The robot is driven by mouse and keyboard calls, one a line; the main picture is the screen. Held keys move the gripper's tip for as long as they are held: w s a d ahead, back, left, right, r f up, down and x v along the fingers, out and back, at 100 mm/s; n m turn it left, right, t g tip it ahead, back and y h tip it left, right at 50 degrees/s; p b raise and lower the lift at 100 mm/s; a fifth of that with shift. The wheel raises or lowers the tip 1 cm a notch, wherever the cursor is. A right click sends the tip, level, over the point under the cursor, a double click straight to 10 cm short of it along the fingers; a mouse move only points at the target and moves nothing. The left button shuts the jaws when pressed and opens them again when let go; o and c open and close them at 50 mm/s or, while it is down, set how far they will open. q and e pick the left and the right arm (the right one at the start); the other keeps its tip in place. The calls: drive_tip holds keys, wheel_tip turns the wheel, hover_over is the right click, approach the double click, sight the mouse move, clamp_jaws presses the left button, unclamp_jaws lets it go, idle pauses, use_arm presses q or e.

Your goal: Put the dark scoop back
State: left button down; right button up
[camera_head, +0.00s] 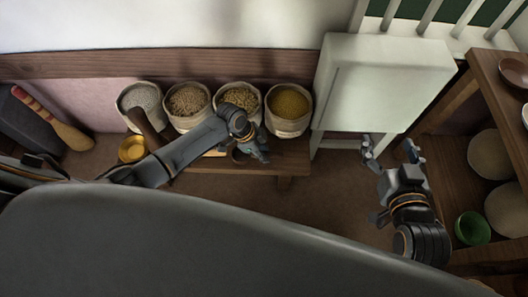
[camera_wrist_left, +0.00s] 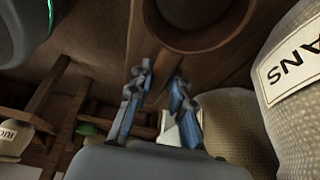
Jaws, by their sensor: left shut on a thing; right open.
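The dark scoop shows in the left wrist view as a dark brown round bowl (camera_wrist_left: 200,42) at the top, beyond the fingertips. In the head view only a small dark part of it (camera_head: 239,157) shows beside my left gripper (camera_head: 261,155). This gripper is low over the front of the bench, in front of the sacks, shut on what appears to be the scoop's handle. The fingers (camera_wrist_left: 160,80) hide most of the grip. My right gripper (camera_head: 391,150) is open and empty, in front of the white cabinet.
Several open sacks of grain (camera_head: 289,107) stand in a row on the wooden bench (camera_head: 290,160). A yellow bowl (camera_head: 132,149) is at its left. The white cabinet (camera_head: 380,80) stands to the right. A shelf unit (camera_head: 450,185) at far right holds a green bowl (camera_head: 472,228).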

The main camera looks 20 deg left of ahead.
use_arm(q)
drive_tip(key=c, duration=1.2)
unclamp_jaws()
use_arm(e)
drive_tip(key=shift+r, duration=0.1)
